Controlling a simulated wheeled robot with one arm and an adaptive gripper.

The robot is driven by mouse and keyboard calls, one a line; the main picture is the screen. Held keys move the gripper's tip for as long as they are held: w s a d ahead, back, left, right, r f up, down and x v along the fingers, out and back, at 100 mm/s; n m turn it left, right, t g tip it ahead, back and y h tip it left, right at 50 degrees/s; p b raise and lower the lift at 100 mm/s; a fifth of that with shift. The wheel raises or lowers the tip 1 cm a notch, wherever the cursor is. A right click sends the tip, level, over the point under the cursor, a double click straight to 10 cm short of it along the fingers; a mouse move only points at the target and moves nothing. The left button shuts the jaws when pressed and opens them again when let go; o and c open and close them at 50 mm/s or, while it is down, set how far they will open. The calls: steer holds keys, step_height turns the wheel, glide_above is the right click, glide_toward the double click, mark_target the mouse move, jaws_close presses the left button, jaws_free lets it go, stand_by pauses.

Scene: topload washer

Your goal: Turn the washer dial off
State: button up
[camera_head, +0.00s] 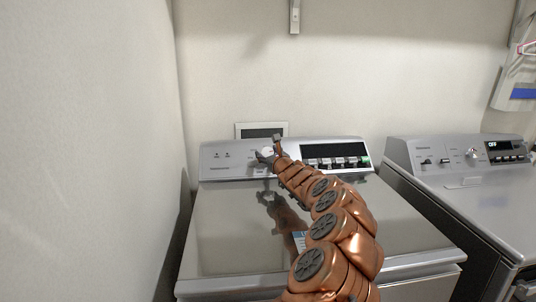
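The washer (212,232) stands in front of me with its lid closed. Its grey control panel (228,157) runs along the back. The small round white dial (267,150) shows on the panel, partly covered by my gripper (268,146). My gripper is at the panel with its dark fingers spread apart, one at the dial's upper right and one at its lower left. I cannot tell whether they touch the dial. The dial's pointer setting is too small to read. A dark display (335,151) with several buttons below it sits right of the dial.
A second machine (470,181) stands to the right, with its own knob and a display (498,145) reading OFF. A white-framed wall box (262,130) is behind the washer panel. A wall (85,150) closes the left side.

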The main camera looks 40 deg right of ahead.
steer(key=c, duration=0.7)
steer(key=shift+c, duration=0.2)
